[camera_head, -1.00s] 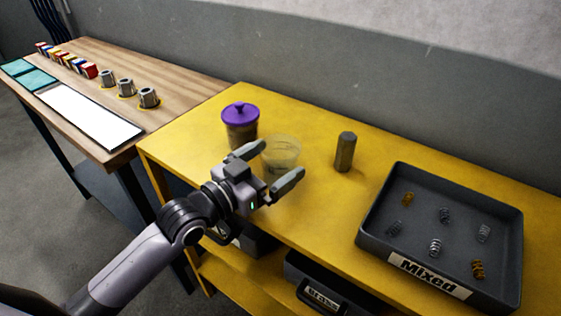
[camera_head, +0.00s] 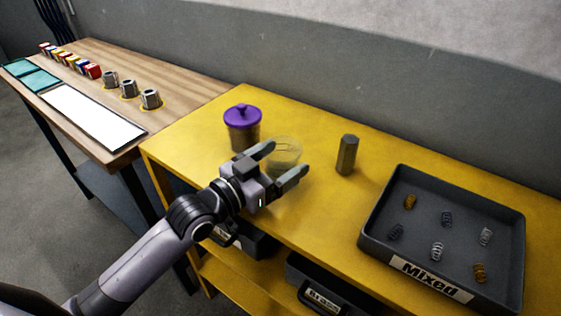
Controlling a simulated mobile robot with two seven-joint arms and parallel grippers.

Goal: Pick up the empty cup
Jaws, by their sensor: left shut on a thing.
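The empty cup (camera_head: 285,151) is clear and see-through, and stands upright on the yellow bench (camera_head: 203,127). My left gripper (camera_head: 283,158) comes from the front left with one finger on each side of the cup. It is shut on the cup, and the fingers and palm hide its near lower part. I cannot tell whether the cup's base is off the bench. My right gripper is not in view.
A jar with a purple lid (camera_head: 242,128) stands close behind and left of the cup. A grey hexagonal post (camera_head: 347,154) stands to the right. A dark tray marked Mixed (camera_head: 416,266) holds several springs. A wooden table (camera_head: 180,75) adjoins at the left.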

